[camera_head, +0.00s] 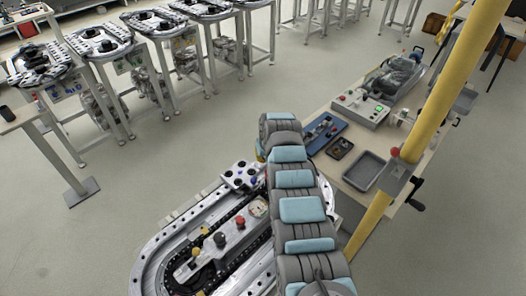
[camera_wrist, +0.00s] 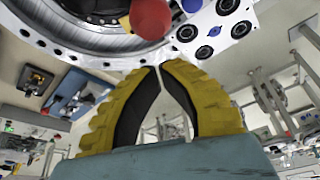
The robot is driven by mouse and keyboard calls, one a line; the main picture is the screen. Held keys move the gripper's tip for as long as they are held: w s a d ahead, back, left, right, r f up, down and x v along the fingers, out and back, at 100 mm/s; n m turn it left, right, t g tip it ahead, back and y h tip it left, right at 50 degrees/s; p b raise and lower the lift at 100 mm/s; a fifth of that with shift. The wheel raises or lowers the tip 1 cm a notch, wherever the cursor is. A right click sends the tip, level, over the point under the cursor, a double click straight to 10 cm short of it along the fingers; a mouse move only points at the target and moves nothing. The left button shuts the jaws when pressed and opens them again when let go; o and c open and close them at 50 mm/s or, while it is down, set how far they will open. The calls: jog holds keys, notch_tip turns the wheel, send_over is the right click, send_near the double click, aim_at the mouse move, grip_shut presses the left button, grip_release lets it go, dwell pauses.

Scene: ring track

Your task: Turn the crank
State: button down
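A black crank-like handle (camera_head: 416,205) sticks out from the right edge of the wooden workbench. I cannot tell which part is the crank. A red ball (camera_wrist: 151,18) is just beyond the tips, with no clear contact. Its mounting is out of frame.
A white plate with black round fittings (camera_head: 240,175) sits on the track beside my arm. The workbench (camera_head: 345,178) holds a blue tray (camera_head: 323,132), a grey tray (camera_head: 364,171) and a control box (camera_head: 361,107). A yellow post (camera_head: 450,85) rises at the right.

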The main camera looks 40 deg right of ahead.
jog(key=s+p, duration=0.2)
jog(key=p, duration=0.1)
jog(key=shift+a+r, duration=0.1)
jog(key=shift+a, duration=0.3)
jog(key=shift+s+a, duration=0.1)
jog(key=shift+s, duration=0.1)
jog(key=shift+s+a, duration=0.1)
jog(key=shift+s+a+n, duration=0.1)
jog(key=shift+s+n, duration=0.1)
jog(key=shift+n, duration=0.1)
dwell(0.6)
jog(key=w+b, duration=0.2)
jog(key=b, duration=0.1)
jog(key=w+b, duration=0.1)
jog(key=b, duration=0.1)
jog(key=shift+w+d+f, duration=0.15)
jog(key=shift+d+f, duration=0.1)
jog(key=shift+d, duration=0.15)
